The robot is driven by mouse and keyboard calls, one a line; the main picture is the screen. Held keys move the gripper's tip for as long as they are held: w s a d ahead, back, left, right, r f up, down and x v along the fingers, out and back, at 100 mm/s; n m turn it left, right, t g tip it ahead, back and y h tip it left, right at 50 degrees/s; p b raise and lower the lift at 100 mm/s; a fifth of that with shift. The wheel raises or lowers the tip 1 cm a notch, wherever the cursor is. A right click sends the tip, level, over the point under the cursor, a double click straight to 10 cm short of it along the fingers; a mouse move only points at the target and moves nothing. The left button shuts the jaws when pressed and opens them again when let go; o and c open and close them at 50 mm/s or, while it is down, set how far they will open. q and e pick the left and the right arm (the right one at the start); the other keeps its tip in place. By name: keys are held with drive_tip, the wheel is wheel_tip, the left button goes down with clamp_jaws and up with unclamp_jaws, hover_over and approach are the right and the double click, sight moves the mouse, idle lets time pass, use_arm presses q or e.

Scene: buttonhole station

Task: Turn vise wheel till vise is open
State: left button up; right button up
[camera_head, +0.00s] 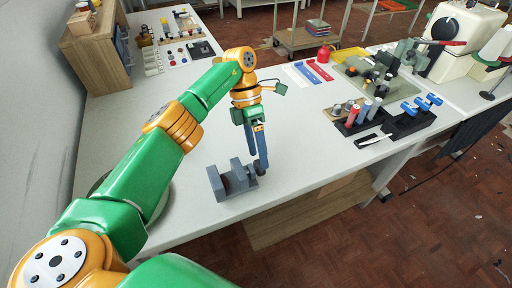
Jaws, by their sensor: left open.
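The small grey-blue vise (217,184) stands on the white table in front of me, near the table's front edge. Its upright jaw blocks show with a gap between them. My left gripper (259,166) points down at the right end of the vise, and its fingers are open. The fingers overlap that end in the picture. The vise wheel cannot be told apart there; it is small or hidden behind the fingers. Whether the fingers touch it, I cannot tell. My right gripper is not in view.
To the right, a black tray (372,140) holds red and blue spools, with blue-handled tools beside it. A sewing machine (463,42) stands at the back right. A wooden cabinet (97,50) stands at the back left. The table (310,165) is clear right of the vise.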

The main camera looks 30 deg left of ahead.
use_arm(q)
drive_tip(key=p+v, duration=0.2)
drive_tip(key=v, duration=0.1)
drive_tip(key=shift+a+r+p, duration=0.1)
drive_tip(key=shift+r+p, duration=0.2)
drive_tip(key=shift+r, duration=0.1)
